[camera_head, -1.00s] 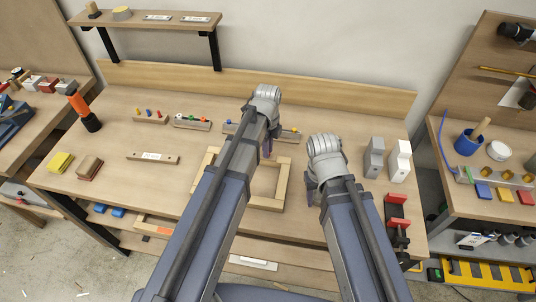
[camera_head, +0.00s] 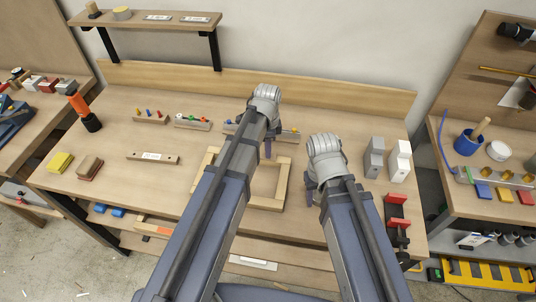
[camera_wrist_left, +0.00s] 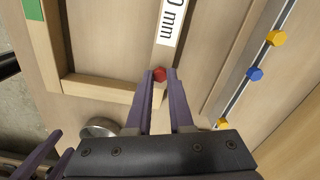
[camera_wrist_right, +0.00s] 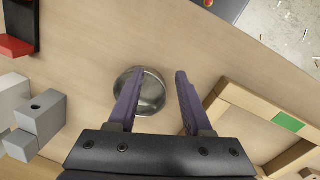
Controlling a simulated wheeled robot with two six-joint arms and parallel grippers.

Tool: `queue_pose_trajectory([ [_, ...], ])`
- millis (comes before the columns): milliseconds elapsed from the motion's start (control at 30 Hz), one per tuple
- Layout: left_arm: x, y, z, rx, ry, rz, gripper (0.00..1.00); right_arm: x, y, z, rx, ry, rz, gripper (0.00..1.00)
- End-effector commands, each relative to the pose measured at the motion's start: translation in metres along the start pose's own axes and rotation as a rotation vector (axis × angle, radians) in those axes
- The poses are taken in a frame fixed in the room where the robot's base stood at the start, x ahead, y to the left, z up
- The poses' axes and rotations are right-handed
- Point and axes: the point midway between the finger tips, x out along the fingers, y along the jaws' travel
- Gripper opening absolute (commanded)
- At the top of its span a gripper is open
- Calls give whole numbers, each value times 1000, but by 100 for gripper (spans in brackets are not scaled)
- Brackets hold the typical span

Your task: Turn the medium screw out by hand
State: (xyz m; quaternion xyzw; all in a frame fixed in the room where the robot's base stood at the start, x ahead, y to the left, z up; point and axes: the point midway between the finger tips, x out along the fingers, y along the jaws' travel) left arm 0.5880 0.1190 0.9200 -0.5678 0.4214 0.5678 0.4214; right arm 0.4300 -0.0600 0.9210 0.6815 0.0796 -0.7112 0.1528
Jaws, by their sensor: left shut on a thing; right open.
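A red hex-headed screw (camera_wrist_left: 160,74) shows between the fingertips of my left gripper (camera_wrist_left: 160,78), which is shut on it. The screw is at the end of a wooden bar with a white label (camera_wrist_left: 172,24) ending in "mm", by the wooden frame (camera_wrist_left: 98,88). The screw's shaft is hidden. In the head view my left gripper (camera_head: 268,150) is over the frame (camera_head: 284,188), partly behind its arm. My right gripper (camera_wrist_right: 155,92) is open and empty above a round metal dish (camera_wrist_right: 150,98); in the head view it is right of the frame.
A rail beside the frame holds yellow (camera_wrist_left: 276,38) and blue (camera_wrist_left: 255,74) hex screws. Grey blocks (camera_head: 374,158) and a red-and-black clamp (camera_head: 397,212) stand at the right.

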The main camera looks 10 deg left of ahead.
Motion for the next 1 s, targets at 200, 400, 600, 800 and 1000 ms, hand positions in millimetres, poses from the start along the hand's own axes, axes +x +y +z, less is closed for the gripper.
queue_pose_trajectory([
  [200,0,0,0,-242,0,0,0,0,0,0,0,0,0,50],
  [400,0,0,0,-294,0,0,0,0,0,0,0,0,0,50],
  [600,0,0,0,-297,0,0,0,0,0,0,0,0,0,50],
  [800,0,0,0,-501,0,0,0,0,0,0,0,0,0,50],
  [1000,0,0,0,-705,0,0,0,0,0,0,0,0,0,50],
])
